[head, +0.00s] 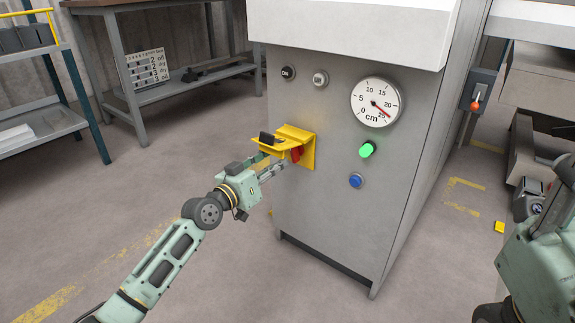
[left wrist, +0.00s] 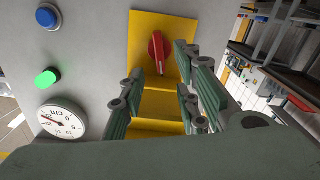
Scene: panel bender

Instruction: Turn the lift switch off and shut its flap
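The lift switch is a red knob (head: 297,153) on a yellow plate (head: 309,150) on the grey cabinet's front. Its yellow flap (head: 285,141) stands open, sticking out above the knob, with a dark piece at its outer edge. In the left wrist view the red knob (left wrist: 156,52) shows a white line and lies roughly lengthwise up the picture; the flap (left wrist: 160,103) is seen between the fingers. My left gripper (head: 268,165) is open and empty, just below and in front of the flap; contact cannot be told. Only part of my right arm shows at the right edge.
The cabinet (head: 335,220) also carries a dial (head: 376,102) in cm, its red needle near 25, a lit green button (head: 367,149), a blue button (head: 356,181) and two small knobs above. Open floor lies left; a workbench (head: 165,80) stands behind.

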